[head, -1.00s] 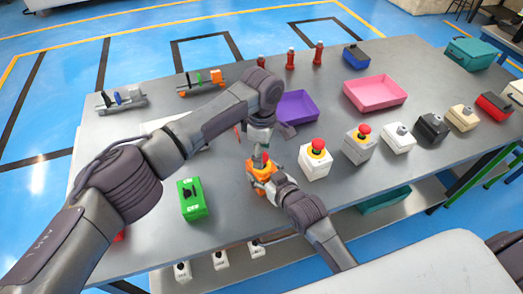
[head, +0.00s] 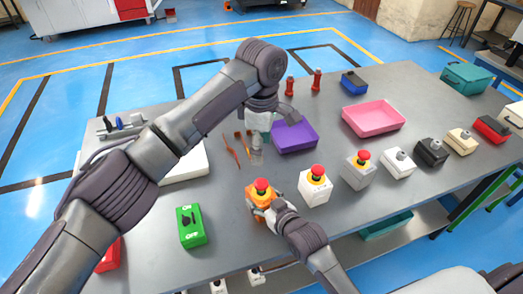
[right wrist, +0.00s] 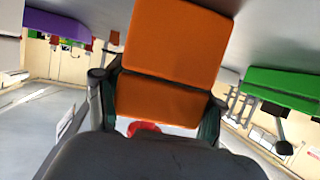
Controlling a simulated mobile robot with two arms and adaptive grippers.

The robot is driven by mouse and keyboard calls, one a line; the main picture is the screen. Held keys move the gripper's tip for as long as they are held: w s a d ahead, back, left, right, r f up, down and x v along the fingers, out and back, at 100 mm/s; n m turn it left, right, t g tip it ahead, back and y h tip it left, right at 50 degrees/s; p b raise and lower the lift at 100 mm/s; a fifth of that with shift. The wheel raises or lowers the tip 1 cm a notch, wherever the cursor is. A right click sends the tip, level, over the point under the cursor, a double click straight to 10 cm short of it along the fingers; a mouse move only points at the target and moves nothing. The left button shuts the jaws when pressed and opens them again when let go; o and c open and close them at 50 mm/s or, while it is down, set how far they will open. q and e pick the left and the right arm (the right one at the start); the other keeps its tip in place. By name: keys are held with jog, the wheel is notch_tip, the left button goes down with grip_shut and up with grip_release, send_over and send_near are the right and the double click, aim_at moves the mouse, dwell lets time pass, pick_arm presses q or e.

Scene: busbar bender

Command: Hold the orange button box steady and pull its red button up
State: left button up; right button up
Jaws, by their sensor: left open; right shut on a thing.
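The orange button box (head: 259,200) stands on the grey table with its red button (head: 262,186) on top, uncovered. I cannot tell from its height whether the button is up or down. My right gripper (head: 265,211) is shut on the box from the front right. In the right wrist view the orange box (right wrist: 165,65) fills the middle between the fingers, and a bit of red (right wrist: 143,128) shows below it. My left gripper (head: 257,151) is open and empty, above and behind the box, apart from the button.
A white box with a red button (head: 315,185) stands close right of the orange box. A green switch box (head: 191,226) is on the left. A purple tray (head: 296,137) and small orange tools (head: 231,150) lie behind. A pink tray (head: 373,119) is farther right.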

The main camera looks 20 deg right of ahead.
jog(key=o, duration=1.4)
